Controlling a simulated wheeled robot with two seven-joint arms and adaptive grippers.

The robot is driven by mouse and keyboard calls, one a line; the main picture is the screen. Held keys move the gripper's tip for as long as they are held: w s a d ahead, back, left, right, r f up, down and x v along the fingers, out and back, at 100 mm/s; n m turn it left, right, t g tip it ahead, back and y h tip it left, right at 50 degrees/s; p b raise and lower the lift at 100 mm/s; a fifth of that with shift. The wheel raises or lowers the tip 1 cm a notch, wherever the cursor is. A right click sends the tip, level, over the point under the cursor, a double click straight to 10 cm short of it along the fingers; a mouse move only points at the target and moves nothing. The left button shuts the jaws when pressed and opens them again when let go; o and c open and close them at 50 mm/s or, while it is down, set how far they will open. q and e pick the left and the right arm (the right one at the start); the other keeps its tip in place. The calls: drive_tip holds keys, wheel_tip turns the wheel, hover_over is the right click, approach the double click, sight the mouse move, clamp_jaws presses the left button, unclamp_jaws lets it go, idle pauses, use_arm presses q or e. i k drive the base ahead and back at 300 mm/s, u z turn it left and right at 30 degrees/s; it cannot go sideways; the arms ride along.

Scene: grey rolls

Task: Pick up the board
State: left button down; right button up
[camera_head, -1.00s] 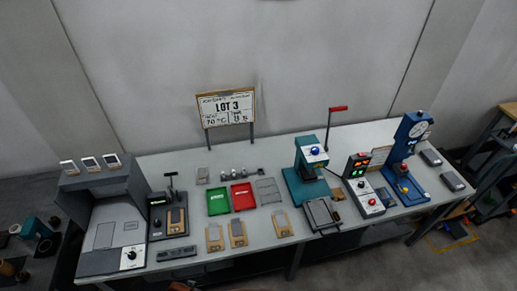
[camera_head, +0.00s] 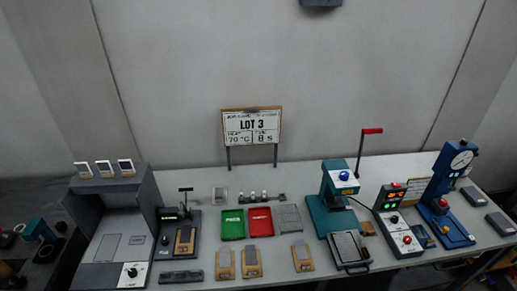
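Small tan boards with grey plates lie on the workbench: one board (camera_head: 225,263) and a second board (camera_head: 251,262) side by side near the front edge, and a third board (camera_head: 303,257) to their right. A similar board (camera_head: 184,240) sits on the dark fixture (camera_head: 166,256) at the left. Which one the task means cannot be told. A framed sign reading LOT 3 (camera_head: 252,126) stands upright on two posts at the back. Neither of my grippers is in view.
Green tray (camera_head: 232,225), red tray (camera_head: 260,222) and a wire rack (camera_head: 287,218) fill the middle. A teal press (camera_head: 336,200), a button box (camera_head: 401,236) and a blue gauge press (camera_head: 447,190) stand right. A grey hooded station (camera_head: 110,225) stands left. Narrow bare strips separate them.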

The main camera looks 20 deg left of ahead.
sight(185, 241)
drive_tip(key=u, duration=1.55)
